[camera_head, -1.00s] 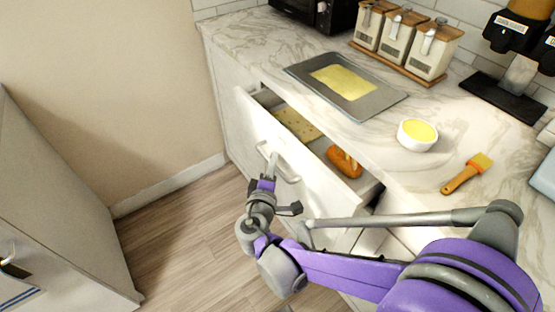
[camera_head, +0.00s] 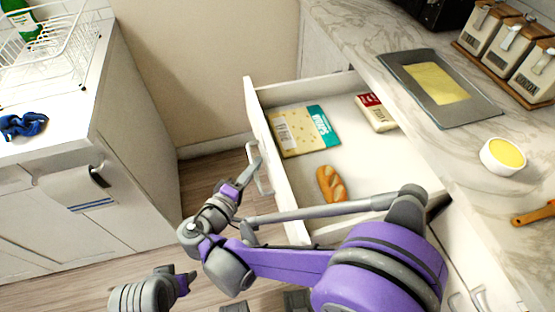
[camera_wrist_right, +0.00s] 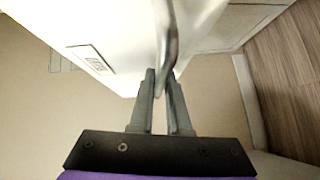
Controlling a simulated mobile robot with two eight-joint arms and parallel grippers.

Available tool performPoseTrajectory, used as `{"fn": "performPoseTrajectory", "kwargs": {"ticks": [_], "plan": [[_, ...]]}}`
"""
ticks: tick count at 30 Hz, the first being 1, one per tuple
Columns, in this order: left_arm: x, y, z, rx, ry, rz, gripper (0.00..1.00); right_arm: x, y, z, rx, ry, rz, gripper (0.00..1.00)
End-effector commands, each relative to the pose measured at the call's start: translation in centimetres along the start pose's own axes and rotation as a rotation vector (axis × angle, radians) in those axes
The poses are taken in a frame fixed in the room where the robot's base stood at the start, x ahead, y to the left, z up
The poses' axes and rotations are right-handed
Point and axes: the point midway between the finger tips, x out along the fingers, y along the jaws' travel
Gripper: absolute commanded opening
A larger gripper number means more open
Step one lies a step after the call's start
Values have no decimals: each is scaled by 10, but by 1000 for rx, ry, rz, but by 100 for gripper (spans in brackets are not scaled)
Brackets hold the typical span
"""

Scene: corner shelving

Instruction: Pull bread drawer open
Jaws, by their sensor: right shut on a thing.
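The white drawer (camera_head: 354,160) under the marble counter is pulled well out. In it lie a bread loaf (camera_head: 331,184), a teal and beige wraps packet (camera_head: 304,131) and a red and white packet (camera_head: 376,112). My right gripper (camera_head: 251,171) is at the drawer front, shut on the metal handle (camera_head: 264,182). In the right wrist view, the handle (camera_wrist_right: 168,35) runs between the fingers of the gripper (camera_wrist_right: 161,78). Part of my left gripper (camera_head: 187,281) shows low at the left, away from the drawer; its opening is unclear.
The marble counter (camera_head: 405,29) holds a grey tray (camera_head: 452,112) with a yellow sheet, a white bowl (camera_head: 503,157), a brush (camera_head: 535,215) and canisters (camera_head: 492,25). A white cabinet (camera_head: 125,120) with a dish rack (camera_head: 58,45) stands at left. Wood floor lies between.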

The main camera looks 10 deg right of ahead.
Motion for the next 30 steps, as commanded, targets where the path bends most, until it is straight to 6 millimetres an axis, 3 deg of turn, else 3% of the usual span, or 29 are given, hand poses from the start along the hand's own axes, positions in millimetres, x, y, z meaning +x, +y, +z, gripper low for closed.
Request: {"fn": "performPoseTrajectory", "kwargs": {"ticks": [9, 22, 23, 24, 30], "plan": [[-3, 0, -1, 0, 1, 0, 50, -20, -6, -20, 0, -1, -2, 0], [-3, 0, -1, 0, 1, 0, 50, -22, -7, -22, 0, -1, -1, 0], [-3, 0, -1, 0, 1, 0, 50, -22, -7, -22, 0, -1, -1, 20], [-3, 0, -1, 0, 1, 0, 50, -22, -7, -22, 0, -1, -1, 27], [-3, 0, -1, 0, 1, 0, 50, -22, -6, -22, 0, -1, -1, 27]]}}
